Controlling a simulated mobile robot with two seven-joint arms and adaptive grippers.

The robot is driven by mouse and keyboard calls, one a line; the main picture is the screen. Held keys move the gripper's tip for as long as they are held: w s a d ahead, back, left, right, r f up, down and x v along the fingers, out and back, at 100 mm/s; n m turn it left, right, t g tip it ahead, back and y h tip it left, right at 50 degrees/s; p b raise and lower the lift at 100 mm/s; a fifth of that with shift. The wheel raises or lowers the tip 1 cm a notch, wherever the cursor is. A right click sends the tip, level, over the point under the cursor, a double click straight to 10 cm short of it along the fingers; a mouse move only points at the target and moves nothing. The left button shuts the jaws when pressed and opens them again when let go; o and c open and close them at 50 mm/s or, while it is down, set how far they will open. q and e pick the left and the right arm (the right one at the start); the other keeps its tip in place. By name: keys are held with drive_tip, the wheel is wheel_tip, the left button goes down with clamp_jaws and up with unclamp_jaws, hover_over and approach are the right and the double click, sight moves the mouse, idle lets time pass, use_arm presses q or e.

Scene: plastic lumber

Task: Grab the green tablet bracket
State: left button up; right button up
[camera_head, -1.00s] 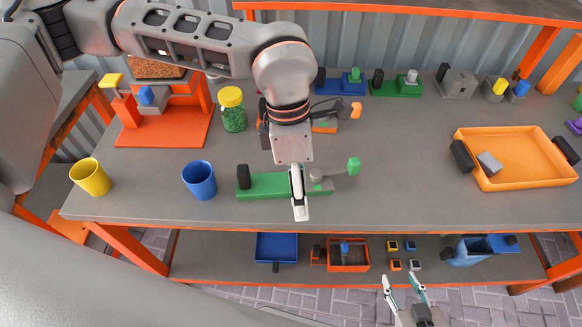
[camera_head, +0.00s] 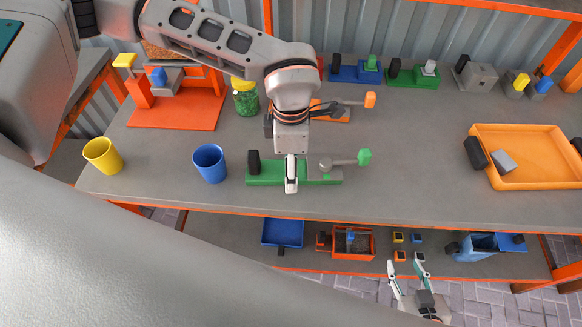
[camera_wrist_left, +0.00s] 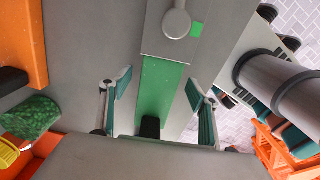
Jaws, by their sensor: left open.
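A green bracket (camera_head: 265,173) lies near the front of the table, with a black block at its left end and a grey lever with a green knob at its right end. My left gripper (camera_head: 291,188) points down over its middle. In the left wrist view, the green bar (camera_wrist_left: 161,95) runs between the separated fingers of my left gripper (camera_wrist_left: 159,82); I cannot tell whether they touch it. Its black block (camera_wrist_left: 150,127) shows at the bottom. My right gripper (camera_head: 405,264) is open and empty below the table's front edge.
A blue cup (camera_head: 210,164) and a yellow cup (camera_head: 103,156) stand left of the bracket. A green-filled jar (camera_head: 246,100) and an orange lever bracket (camera_head: 330,110) are behind. An orange tray (camera_head: 530,170) is at right. Another green-based piece (camera_head: 408,78) stands at the back.

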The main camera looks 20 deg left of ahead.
use_arm(q)
drive_tip(key=c, duration=1.6)
drive_tip(key=shift+r, duration=0.1)
